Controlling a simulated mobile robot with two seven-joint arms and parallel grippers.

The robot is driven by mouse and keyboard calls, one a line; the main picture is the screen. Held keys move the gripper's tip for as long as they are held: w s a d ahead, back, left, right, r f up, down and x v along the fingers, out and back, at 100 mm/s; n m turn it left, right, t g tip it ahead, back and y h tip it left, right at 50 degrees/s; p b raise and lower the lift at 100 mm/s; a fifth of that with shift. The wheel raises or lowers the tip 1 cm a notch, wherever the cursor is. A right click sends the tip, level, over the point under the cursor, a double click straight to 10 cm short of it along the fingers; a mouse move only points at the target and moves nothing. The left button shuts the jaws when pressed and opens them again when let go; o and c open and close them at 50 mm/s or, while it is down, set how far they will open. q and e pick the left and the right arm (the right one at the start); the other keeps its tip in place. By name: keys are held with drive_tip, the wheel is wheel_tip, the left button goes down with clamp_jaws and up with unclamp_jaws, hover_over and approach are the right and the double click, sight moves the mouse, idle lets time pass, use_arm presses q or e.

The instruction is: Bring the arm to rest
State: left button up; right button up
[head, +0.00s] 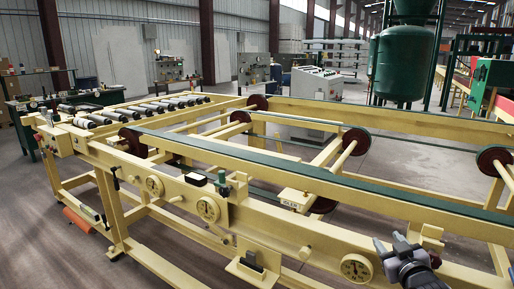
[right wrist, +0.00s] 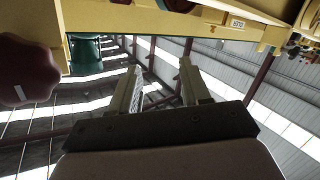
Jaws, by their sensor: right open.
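My right gripper (head: 392,244) is at the lower right of the head view, in front of the yellow machine frame (head: 330,235) and close to its front beam. In the right wrist view its two fingers (right wrist: 158,85) stand apart with nothing between them, so it is open and empty. That view looks up at the roof, with part of the yellow frame across its top. I cannot tell from these frames whether the gripper touches the frame. My left gripper is not in view.
The frame's front carries round dials (head: 208,208), knobs and a small block on a ledge (head: 249,262). A dark red knob (right wrist: 27,70) is near the wrist camera at left. Rollers (head: 150,107) lie at the far left. A control desk (head: 312,84) and green tank (head: 403,65) stand behind.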

drive_tip(key=s+a+f+g+y, duration=0.15)
drive_tip(key=s+a+f, duration=0.25)
drive_tip(key=s+f, duration=0.4)
drive_tip(key=s+a+f+g+y, duration=0.15)
drive_tip(key=s+a+f, duration=0.25)
drive_tip(key=s+f, duration=0.4)
drive_tip(key=s+a+f+g, duration=0.1)
drive_tip(key=s+a+f, duration=0.1)
drive_tip(key=s, duration=0.6)
drive_tip(key=s+a+f+g, duration=0.1)
drive_tip(key=s+a+f, duration=0.1)
drive_tip(key=s, duration=0.7)
drive_tip(key=shift+a+f+m+g, duration=0.2)
drive_tip(key=shift+a+m+g, duration=0.2)
drive_tip(key=shift+a, duration=0.15)
drive_tip(key=shift+s+d, duration=0.1)
drive_tip(key=shift+s, duration=0.1)
drive_tip(key=shift+c, duration=0.4)
